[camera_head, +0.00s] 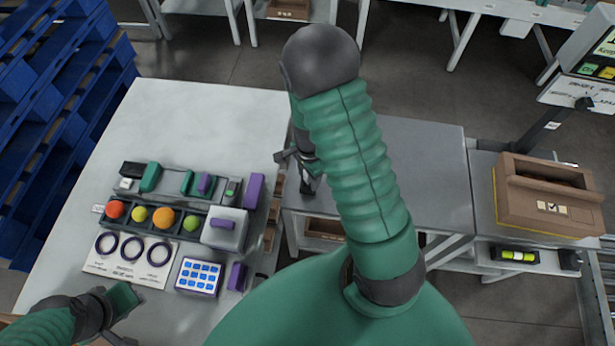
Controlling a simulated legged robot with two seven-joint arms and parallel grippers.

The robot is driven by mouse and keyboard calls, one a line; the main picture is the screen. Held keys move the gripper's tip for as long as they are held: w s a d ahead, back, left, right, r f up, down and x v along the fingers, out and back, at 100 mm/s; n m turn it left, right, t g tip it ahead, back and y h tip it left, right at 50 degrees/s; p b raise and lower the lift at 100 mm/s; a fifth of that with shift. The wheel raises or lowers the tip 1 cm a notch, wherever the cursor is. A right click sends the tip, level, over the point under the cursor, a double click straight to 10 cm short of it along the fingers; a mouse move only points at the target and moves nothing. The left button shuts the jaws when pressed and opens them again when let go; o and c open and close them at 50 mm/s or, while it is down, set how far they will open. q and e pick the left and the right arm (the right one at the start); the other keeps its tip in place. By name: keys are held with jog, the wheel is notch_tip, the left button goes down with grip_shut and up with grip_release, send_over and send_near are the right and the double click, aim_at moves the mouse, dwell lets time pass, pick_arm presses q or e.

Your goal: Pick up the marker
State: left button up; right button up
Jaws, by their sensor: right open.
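I cannot make out a marker for certain. Small green, purple and black items stand in a grey rack on the white table (190,103), including a green block (151,177) and a purple block (254,190); any of them may be hard to tell from a marker at this size. My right gripper (296,172) is open beside the table's right edge, partly hidden behind my own green arm. It is to the right of the rack and apart from it. My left gripper (122,318) is at the table's lower left, near a teal block (122,298); whether it holds this is unclear.
A dark tray holds a red ball (114,210) and several other coloured balls. A card with three rings (132,248) and a blue-square panel (199,276) lie in front. A grey table (435,150) and a brown box (545,210) are at right. The table's far half is clear.

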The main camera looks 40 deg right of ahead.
jog(key=shift+w+d+f, duration=0.1)
jog(key=shift+d+f, duration=0.25)
jog(key=shift+d, duration=0.25)
jog(key=shift+a+r, duration=0.2)
jog(key=shift+a, duration=0.25)
jog(key=c, duration=0.3)
jog(key=shift+a+r, duration=0.15)
jog(key=shift+a, duration=0.25)
jog(key=shift+c, duration=1.4)
jog(key=shift+a, duration=0.25)
grip_shut()
pick_arm(q)
jog(key=shift+d, duration=0.25)
pick_arm(e)
jog(key=shift+d, duration=0.55)
